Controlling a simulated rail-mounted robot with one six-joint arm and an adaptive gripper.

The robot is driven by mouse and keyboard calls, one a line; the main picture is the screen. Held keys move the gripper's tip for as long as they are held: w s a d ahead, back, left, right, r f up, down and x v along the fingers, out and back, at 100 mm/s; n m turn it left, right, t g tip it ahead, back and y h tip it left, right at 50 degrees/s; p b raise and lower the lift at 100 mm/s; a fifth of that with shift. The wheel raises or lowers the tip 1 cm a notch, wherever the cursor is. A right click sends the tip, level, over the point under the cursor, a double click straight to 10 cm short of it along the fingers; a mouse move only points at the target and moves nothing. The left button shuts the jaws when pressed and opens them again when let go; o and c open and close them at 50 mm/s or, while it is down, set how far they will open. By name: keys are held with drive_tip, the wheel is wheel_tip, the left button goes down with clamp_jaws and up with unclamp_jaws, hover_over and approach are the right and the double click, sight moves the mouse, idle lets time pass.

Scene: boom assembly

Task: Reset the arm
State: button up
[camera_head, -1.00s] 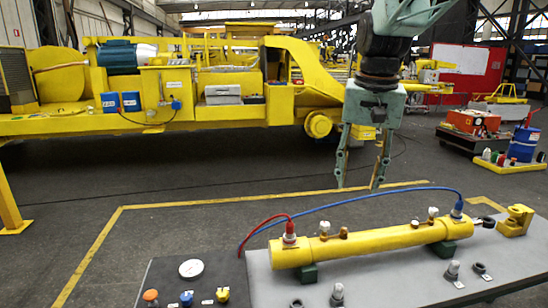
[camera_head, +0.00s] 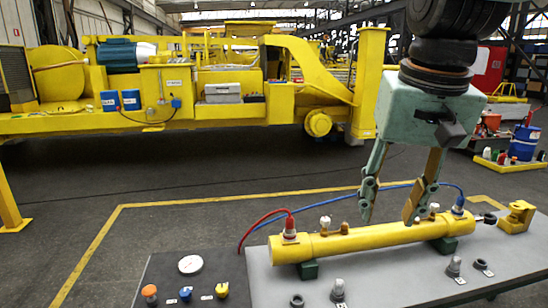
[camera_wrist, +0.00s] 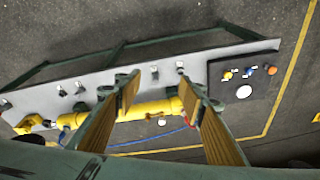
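My gripper (camera_head: 388,220) hangs over the far side of the workbench, fingers pointing down. Its two fingers are apart with nothing between them, so it is open and empty. In the wrist view my gripper (camera_wrist: 160,95) also shows spread fingers, with the yellow cylinder (camera_wrist: 150,109) beyond them. In the head view the yellow cylinder (camera_head: 375,239) lies on dark supports on the grey bench, a red hose (camera_head: 262,224) at its left end and a blue hose (camera_head: 340,196) at its right end. The fingertips appear just behind or above the cylinder; the exact gap cannot be told.
The grey bench top (camera_head: 400,275) carries several small fittings at its front. A yellow bracket (camera_head: 516,217) stands at the right end. A dark panel (camera_head: 205,278) with a gauge and coloured knobs is at left. A large yellow machine (camera_head: 220,110) stands behind, across open floor.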

drive_tip(key=s+f+n+b, duration=0.1)
drive_tip(key=s+f, duration=0.3)
drive_tip(key=s, duration=0.6)
drive_tip(key=s+f+n+t+b, duration=0.1)
drive_tip(key=s+f, duration=0.3)
drive_tip(key=s, duration=0.6)
drive_tip(key=shift+d, duration=0.15)
idle(0.8)
